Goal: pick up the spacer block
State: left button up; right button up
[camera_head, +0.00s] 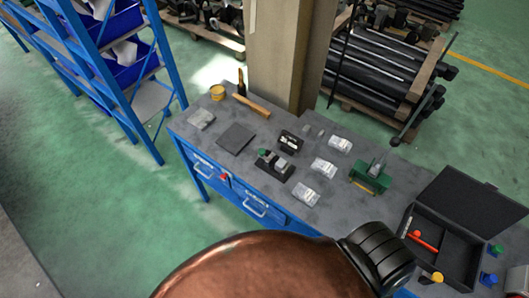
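I cannot tell for sure which thing is the spacer block. Small grey pieces (308,129) lie near the back edge of the grey-topped workbench (215,122), close to the pillar. A black holder (270,166) on the bench carries a green-topped piece and grey pieces. A black box-like item with a pale label (289,141) is just behind it. A flat dark square plate (236,138) lies further left. Neither of my grippers is in view.
Clear packets (306,194) lie across the bench. A green vise-like tool (370,177) stands toward the right. An open black case (432,250) holds a red tool. A pillar (279,50) rises behind the bench; a blue rack (122,85) stands left.

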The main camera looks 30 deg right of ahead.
aim_at(281, 163)
jog(key=z, duration=1.5)
